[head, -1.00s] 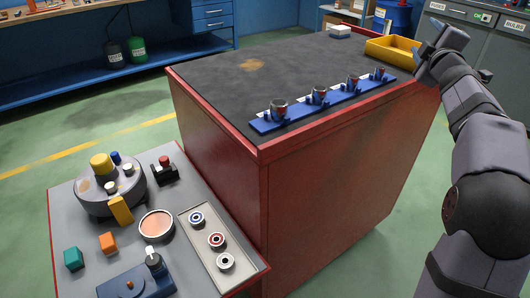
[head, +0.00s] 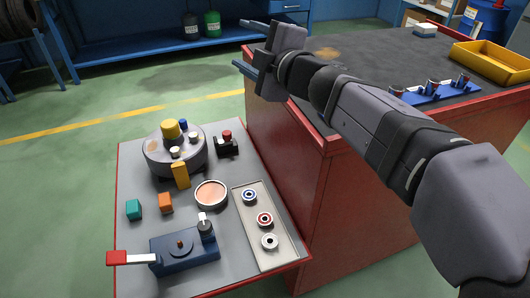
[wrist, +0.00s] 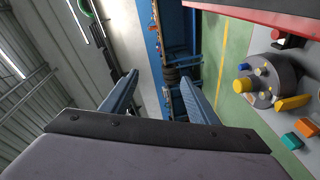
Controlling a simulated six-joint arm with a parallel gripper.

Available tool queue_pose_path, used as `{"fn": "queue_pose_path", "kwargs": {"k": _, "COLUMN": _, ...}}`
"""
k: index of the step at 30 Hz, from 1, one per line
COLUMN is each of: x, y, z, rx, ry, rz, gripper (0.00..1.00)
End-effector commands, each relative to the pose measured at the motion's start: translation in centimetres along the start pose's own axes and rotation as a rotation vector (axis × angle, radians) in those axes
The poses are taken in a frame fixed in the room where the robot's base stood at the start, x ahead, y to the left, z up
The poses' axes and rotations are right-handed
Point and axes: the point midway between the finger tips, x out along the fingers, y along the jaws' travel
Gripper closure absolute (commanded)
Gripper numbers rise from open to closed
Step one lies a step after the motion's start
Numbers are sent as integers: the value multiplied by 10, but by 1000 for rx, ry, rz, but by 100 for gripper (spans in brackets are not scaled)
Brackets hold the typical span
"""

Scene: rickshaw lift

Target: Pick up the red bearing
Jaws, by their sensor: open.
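The red bearing (head: 265,219) is a small ring with a red band. It lies in the middle of a shallow grey tray (head: 281,251) on the low table, between a blue-banded bearing (head: 249,195) and a white one (head: 269,241). My gripper (head: 246,45) is open and empty. It is raised above and beyond the low table, near the left corner of the tall red cabinet, well away from the bearing. In the wrist view the two fingers (wrist: 157,92) are spread with nothing between them. The red bearing does not show in the wrist view.
Left of the tray are a round pan (head: 211,194), a blue fixture with a red handle (head: 185,249), teal (head: 133,209) and orange (head: 165,203) blocks, and a grey turntable (head: 160,155) with knobs. The tall red cabinet (head: 370,215) rises directly right of the low table.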

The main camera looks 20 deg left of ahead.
Motion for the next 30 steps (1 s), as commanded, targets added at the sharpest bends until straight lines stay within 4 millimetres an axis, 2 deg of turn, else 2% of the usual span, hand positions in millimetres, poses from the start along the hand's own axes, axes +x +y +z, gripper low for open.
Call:
{"fn": "queue_pose_path", "kwargs": {"k": 1, "x": 4, "y": -14, "z": -8, "rx": 51, "ry": 22, "rz": -13, "gripper": 46}}
{"fn": "queue_pose_path", "kwargs": {"k": 5, "x": 12, "y": -42, "z": -30, "rx": 193, "ry": 77, "rz": -33, "gripper": 46}}
{"fn": "queue_pose_path", "kwargs": {"k": 12, "x": 20, "y": -106, "z": -74, "rx": 529, "ry": 153, "rz": -66, "gripper": 46}}
{"fn": "queue_pose_path", "kwargs": {"k": 17, "x": 20, "y": -153, "z": -90, "rx": 782, "ry": 142, "rz": -64, "gripper": 46}}
{"fn": "queue_pose_path", "kwargs": {"k": 23, "x": 9, "y": -215, "z": -84, "rx": 1053, "ry": 31, "rz": -23, "gripper": 46}}
{"fn": "queue_pose_path", "kwargs": {"k": 26, "x": -3, "y": -248, "z": -71, "rx": 1156, "ry": -62, "rz": 14, "gripper": 46}}
{"fn": "queue_pose_path", "kwargs": {"k": 30, "x": -30, "y": -296, "z": -43, "rx": 1258, "ry": -227, "rz": 83, "gripper": 46}}
